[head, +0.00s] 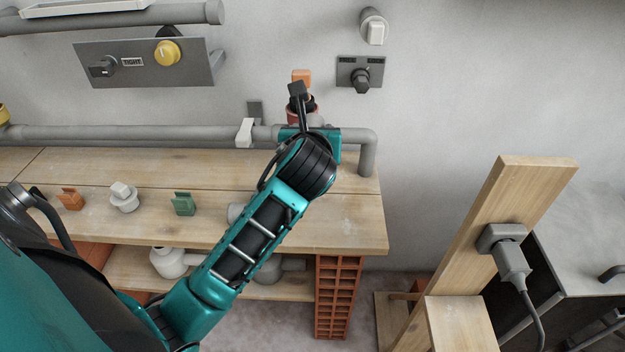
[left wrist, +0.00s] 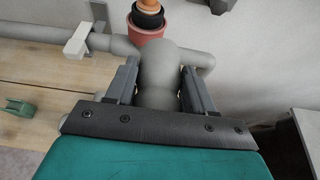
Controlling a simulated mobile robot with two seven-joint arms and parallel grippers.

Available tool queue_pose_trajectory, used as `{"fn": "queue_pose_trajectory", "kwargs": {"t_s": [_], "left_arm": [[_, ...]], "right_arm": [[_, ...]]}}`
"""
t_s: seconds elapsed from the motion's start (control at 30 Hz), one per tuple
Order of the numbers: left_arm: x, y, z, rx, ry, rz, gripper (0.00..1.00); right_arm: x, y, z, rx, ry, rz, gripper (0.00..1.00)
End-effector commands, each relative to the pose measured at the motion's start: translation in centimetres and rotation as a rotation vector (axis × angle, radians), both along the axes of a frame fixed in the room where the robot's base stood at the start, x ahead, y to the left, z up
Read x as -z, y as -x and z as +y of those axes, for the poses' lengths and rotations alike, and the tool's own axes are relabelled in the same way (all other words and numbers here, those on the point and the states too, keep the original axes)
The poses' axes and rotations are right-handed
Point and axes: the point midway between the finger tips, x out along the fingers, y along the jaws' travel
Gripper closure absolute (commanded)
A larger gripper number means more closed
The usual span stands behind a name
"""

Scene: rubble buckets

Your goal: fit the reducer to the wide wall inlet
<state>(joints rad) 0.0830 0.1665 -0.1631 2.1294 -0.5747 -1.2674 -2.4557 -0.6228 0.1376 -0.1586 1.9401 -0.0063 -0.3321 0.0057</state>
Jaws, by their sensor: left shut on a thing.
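My left gripper (left wrist: 160,84) is shut on a grey rounded pipe fitting (left wrist: 160,66) at the wall pipe, one finger on each side. I cannot tell whether this fitting is loose or part of the pipe run. Just beyond it is a reddish collar (left wrist: 146,33) with a black ring and an orange piece (left wrist: 149,6) stacked above it. In the head view the orange piece (head: 302,76) and collar show behind my wrist, which hides the fingertips. I cannot tell which part is the reducer or the wide inlet. My right gripper is not in view.
The grey wall pipe (head: 150,132) runs behind the wooden bench (head: 335,215) and bends down at an elbow. An orange clip (head: 70,199), a white-grey fitting (head: 124,198) and a green clip (head: 183,204) stand on the bench. A wooden post (head: 520,190) stands right.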

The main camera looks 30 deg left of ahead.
Motion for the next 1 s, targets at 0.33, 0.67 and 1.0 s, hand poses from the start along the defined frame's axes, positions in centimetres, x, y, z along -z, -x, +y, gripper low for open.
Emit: {"fn": "queue_pose_trajectory", "kwargs": {"t_s": [0.33,0.67,1.0], "left_arm": [[1.3,0.0,0.0,-0.001,0.001,0.002,0.79],[10.2,0.1,0.0,-0.001,0.001,0.005,0.79],[15.7,0.0,0.0,0.001,0.001,-0.002,0.79]], "right_arm": [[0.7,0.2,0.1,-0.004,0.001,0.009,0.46],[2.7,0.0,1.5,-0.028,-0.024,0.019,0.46],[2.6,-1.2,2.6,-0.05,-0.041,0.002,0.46]]}}
